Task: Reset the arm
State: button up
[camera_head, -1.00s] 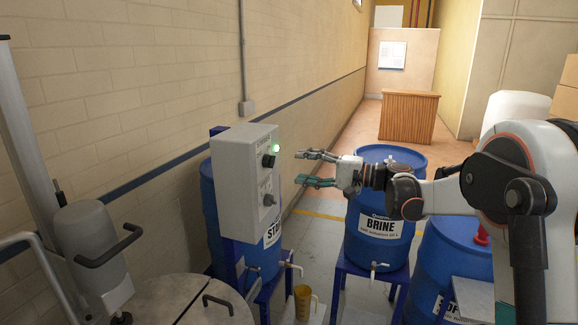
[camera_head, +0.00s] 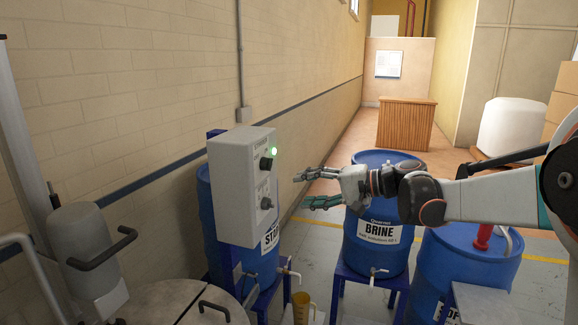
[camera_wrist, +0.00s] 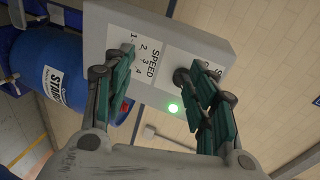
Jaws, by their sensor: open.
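My gripper (camera_head: 308,189) is open and empty. In the head view it points left, in the middle of the picture, in front of the blue BRINE drum (camera_head: 378,250). A gap shows between its fingertips and the grey control box (camera_head: 232,185) to its left. The box has two dark knobs and a lit green lamp (camera_head: 273,152). In the wrist view the spread fingers (camera_wrist: 160,95) lie across the box (camera_wrist: 200,35), with a SPEED scale and the green lamp (camera_wrist: 173,108) seen between them. The fingers hide part of the box face.
A blue drum with a label starting "ST" (camera_head: 270,238) stands behind the box. Another blue drum (camera_head: 465,265) stands at the right. A yellow jug (camera_head: 301,307) sits low in front. A grey lidded vessel (camera_head: 180,300) is at lower left. A wooden counter (camera_head: 405,124) stands far back.

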jog(key=s+d+f+n+h+b, duration=0.1)
jog(key=s+d+f+h+b, duration=0.2)
jog(key=s+f, duration=0.4)
jog(key=s+d+f+n+t+h+b, duration=0.1)
jog(key=s+d+f+h+b, duration=0.2)
jog(key=s, duration=1.2)
jog(key=s+d+f+n+h+b, duration=0.2)
jog(key=s+d+f+h, duration=0.5)
jog(key=s+f, duration=0.4)
jog(key=shift+s+d+f+h+b, duration=0.3)
jog(key=shift+d+f+h+b, duration=0.1)
jog(key=shift+f+b, duration=0.45)
